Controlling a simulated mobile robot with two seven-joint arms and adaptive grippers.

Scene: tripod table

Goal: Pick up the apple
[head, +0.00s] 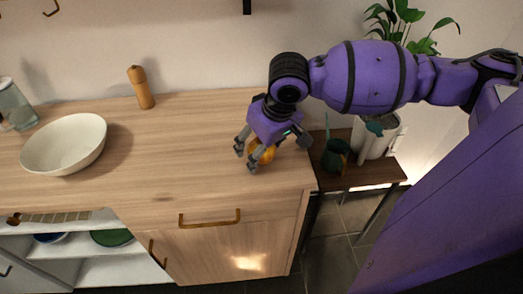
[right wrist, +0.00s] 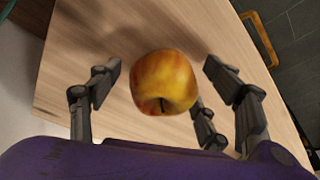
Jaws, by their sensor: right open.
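A yellow-orange apple (head: 262,153) sits on the wooden countertop (head: 190,160), near its right end. My right gripper (head: 262,152) is over it, pointing down, with its fingers spread around the apple. In the right wrist view the apple (right wrist: 164,82) lies between the open fingers (right wrist: 165,95), with visible gaps on both sides. In the head view the gripper partly hides the apple. My left gripper is in neither view.
A white bowl (head: 64,146) stands on the left of the counter, and a wooden mill (head: 140,88) stands at the back. A low side table (head: 385,172) with a dark green cup (head: 335,155) and a potted plant (head: 378,137) is to the right. The counter's middle is clear.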

